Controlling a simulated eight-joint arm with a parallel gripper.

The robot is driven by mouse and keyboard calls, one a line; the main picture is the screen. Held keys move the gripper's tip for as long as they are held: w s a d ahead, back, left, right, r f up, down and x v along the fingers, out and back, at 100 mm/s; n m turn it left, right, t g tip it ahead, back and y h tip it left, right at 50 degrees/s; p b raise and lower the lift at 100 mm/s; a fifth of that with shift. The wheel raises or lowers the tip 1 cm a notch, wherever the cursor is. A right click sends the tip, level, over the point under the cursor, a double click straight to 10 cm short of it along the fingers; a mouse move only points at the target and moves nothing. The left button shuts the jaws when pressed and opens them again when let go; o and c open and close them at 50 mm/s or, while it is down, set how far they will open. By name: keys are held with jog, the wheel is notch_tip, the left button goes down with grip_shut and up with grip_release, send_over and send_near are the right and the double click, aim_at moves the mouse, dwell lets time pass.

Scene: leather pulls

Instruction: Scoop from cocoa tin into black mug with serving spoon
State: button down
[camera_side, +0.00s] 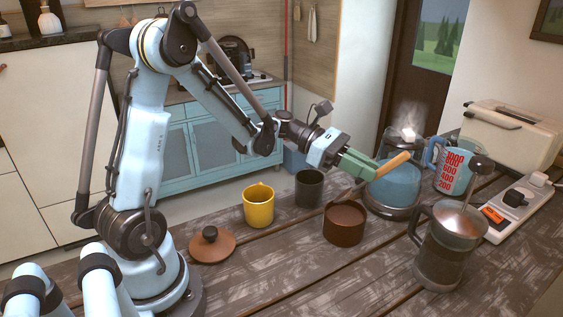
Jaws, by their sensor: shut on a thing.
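My gripper (372,170) is shut on the serving spoon (395,163), whose orange-tan handle end sticks out to the right past the green fingers. The spoon slants down to the left toward the open cocoa tin (343,230), a brown round pot filled with dark cocoa. Its lower end seems to reach the tin's mouth; the bowl of the spoon is not clear, so I cannot tell whether it is in the cocoa. The black mug (309,190) stands upright behind and left of the tin, below my gripper's wrist. Its contents are not visible.
A yellow mug (258,208) and a brown knobbed lid (212,247) are to the left. A steaming glass kettle (393,193) stands close behind the tin. A French press (447,250), measuring jug (453,172) and power strip (515,208) are right. The front table is clear.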

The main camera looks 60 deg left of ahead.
notch_tip(320, 180, up, 8)
jog(key=f, duration=0.1)
jog(key=w+a+m+g+y, duration=0.2)
jog(key=w+a+m+g, duration=0.15)
jog(key=w+g, duration=0.2)
notch_tip(320, 180, down, 4)
jog(key=s+a+f+m+g+y, duration=0.1)
jog(key=a+m+g+y, duration=0.25)
jog(key=m, duration=0.25)
jog(key=s, duration=0.1)
jog(key=s+d+t, duration=0.1)
jog(key=s, duration=0.1)
jog(key=s+r+m+t+h, duration=0.1)
jog(key=s, duration=0.1)
jog(key=shift+s+d+r, duration=0.1)
jog(key=shift+s+d, duration=0.1)
jog(key=shift+d, duration=0.05)
dwell(0.8)
jog(key=shift+s+a+m+t+h, duration=0.25)
jog(key=shift+s+a+t, duration=0.1)
jog(key=shift+s+t, duration=0.25)
jog(key=shift+s+a+m+t+h, duration=0.2)
jog(key=shift+s+a+t, duration=0.1)
jog(key=shift+s+t, duration=0.25)
